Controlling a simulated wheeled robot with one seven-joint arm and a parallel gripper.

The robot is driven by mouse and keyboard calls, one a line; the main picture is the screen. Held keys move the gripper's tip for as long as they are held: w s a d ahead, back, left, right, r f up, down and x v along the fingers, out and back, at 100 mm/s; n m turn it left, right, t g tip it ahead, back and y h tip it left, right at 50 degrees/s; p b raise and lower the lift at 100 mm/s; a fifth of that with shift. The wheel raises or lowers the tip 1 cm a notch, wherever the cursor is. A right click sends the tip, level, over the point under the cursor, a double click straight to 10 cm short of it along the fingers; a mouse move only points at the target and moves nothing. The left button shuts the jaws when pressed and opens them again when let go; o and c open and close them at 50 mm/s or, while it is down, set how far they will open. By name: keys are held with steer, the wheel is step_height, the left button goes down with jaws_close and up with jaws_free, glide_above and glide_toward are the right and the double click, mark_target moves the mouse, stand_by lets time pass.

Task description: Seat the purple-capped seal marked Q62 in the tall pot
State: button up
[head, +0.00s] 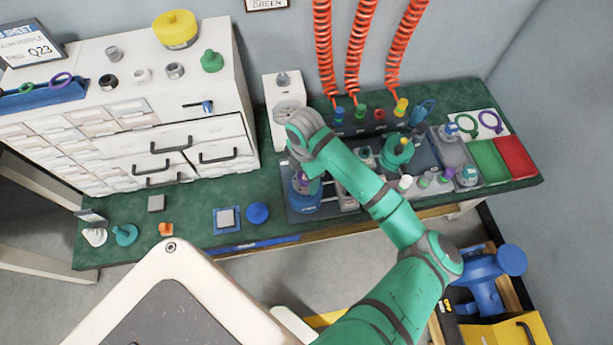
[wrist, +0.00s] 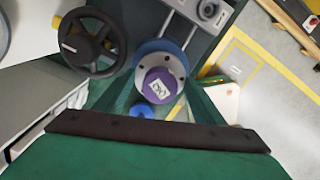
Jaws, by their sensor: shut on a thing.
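The purple-capped seal (wrist: 160,84) shows in the wrist view with a white label on its cap. The label is small and tilted, and I cannot read it surely. My gripper (head: 303,176) is shut on this seal, at the left side of the bench mat in the head view. A blue pot (head: 304,203) stands directly below the seal. In the wrist view a grey bolted flange with a blue rim (wrist: 155,53) surrounds the purple cap. I cannot tell whether the seal is in the pot's mouth or just above it. My wrist hides part of the pot.
A black handwheel (wrist: 90,42) stands close by in the wrist view. A green vise-like fixture (head: 397,152) and several small capped parts stand right of my arm. A blue disc (head: 257,213) and a grey block lie left. Green (head: 489,160) and red (head: 515,156) trays lie far right.

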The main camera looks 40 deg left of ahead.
steer(key=shift+f, duration=1.35)
stand_by(0.7)
steer(key=o, duration=1.5)
step_height(320, 180, up, 11)
steer(key=shift+f, duration=0.1)
